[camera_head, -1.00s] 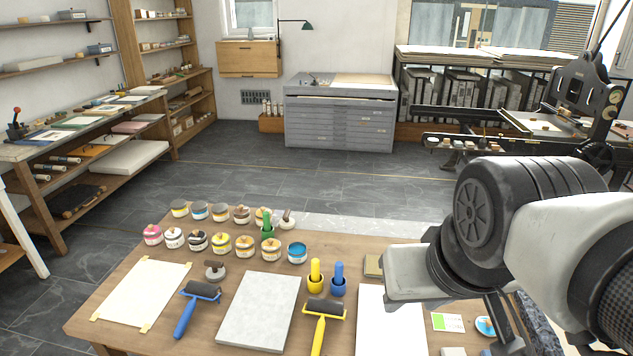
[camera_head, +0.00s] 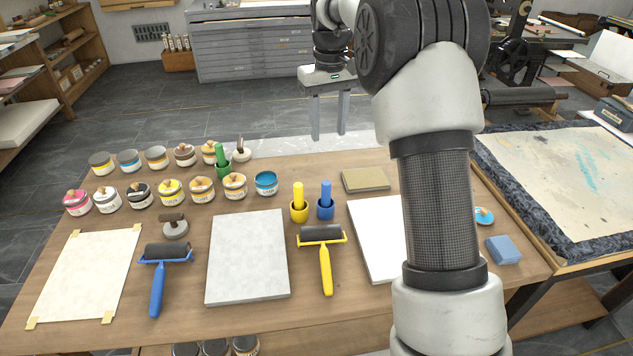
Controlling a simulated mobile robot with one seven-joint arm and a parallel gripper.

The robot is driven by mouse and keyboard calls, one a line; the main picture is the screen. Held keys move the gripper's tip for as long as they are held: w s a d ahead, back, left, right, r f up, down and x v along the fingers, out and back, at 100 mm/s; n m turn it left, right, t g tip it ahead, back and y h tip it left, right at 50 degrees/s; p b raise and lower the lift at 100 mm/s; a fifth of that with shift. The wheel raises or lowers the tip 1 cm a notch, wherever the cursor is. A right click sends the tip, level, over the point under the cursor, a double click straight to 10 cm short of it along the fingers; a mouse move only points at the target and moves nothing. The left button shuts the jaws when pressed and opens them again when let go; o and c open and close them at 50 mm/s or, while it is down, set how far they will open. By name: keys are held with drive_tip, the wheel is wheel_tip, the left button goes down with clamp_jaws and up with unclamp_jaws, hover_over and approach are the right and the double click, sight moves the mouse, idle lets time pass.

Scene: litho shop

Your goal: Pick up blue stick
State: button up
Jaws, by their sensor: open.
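The blue stick (camera_head: 326,194) stands upright in a small blue cup (camera_head: 325,210) on the wooden table. A yellow stick (camera_head: 298,196) in a yellow cup stands close to its left. My gripper (camera_head: 329,137) is open and empty, with its two fingers pointing down. In the picture it appears above and behind the blue stick, near the table's far edge. Nothing hides the stick.
A yellow-handled roller (camera_head: 325,265) lies in front of the cups. A green stick (camera_head: 219,155) and several ink jars (camera_head: 171,192) stand left. A tan block (camera_head: 366,180) and white slab (camera_head: 372,232) lie right, the slab partly behind my arm.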

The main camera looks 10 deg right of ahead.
sight(326, 183)
drive_tip(key=f+b, duration=0.1)
drive_tip(key=f, duration=0.5)
drive_tip(key=w+f+b, duration=0.1)
drive_tip(key=f, duration=0.6)
drive_tip(key=f+b, duration=0.1)
drive_tip(key=f, duration=0.6)
drive_tip(key=shift+w, duration=0.15)
drive_tip(key=shift+r, duration=0.1)
drive_tip(key=shift+c, duration=0.4)
clamp_jaws()
